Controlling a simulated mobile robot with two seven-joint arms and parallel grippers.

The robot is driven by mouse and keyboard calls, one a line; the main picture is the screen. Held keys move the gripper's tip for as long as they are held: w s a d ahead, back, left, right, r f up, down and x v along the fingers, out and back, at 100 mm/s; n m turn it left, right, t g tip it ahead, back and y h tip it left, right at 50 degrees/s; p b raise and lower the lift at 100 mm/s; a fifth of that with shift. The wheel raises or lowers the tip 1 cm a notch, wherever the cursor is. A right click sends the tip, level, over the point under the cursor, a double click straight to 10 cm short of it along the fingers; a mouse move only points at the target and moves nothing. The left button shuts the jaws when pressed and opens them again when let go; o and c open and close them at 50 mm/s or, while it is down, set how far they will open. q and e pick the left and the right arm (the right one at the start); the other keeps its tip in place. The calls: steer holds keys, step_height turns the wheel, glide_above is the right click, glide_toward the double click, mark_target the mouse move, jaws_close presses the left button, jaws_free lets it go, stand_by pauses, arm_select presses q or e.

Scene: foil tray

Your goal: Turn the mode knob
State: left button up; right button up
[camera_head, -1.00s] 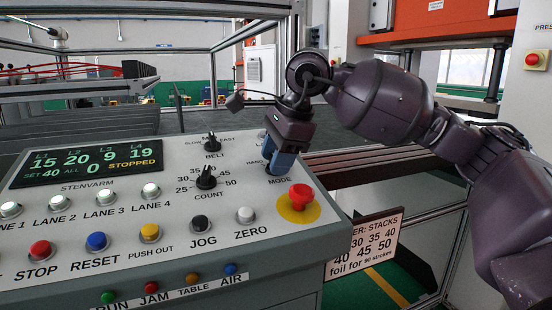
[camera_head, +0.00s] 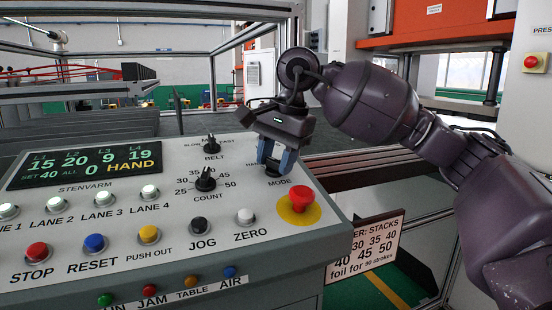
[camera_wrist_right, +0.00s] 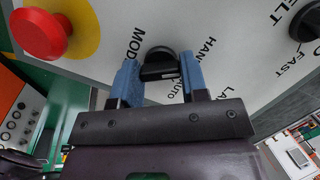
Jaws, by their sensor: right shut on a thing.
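The mode knob (camera_wrist_right: 159,62) is black and sits on the sloped grey control panel (camera_head: 130,195), above the MODE label. The right wrist view shows it between the two blue fingers of my right gripper (camera_wrist_right: 161,77), with HAND and AUTO lettering beside it. In the head view my right gripper (camera_head: 275,160) reaches the panel from above, its fingers down around the knob, which is mostly hidden there. The gripper is shut on the knob. The panel display (camera_head: 85,162) reads HAND in orange. My left gripper is not in view.
A red mushroom button (camera_head: 301,197) on a yellow disc lies just in front of the mode knob. The count knob (camera_head: 205,180) and belt knob (camera_head: 211,146) stand to its left. Several lamps and push buttons fill the rest of the panel.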

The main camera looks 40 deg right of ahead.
steer(key=shift+r, duration=0.15)
steer(key=o, duration=0.9)
steer(key=v, duration=1)
steer(key=shift+r, duration=0.35)
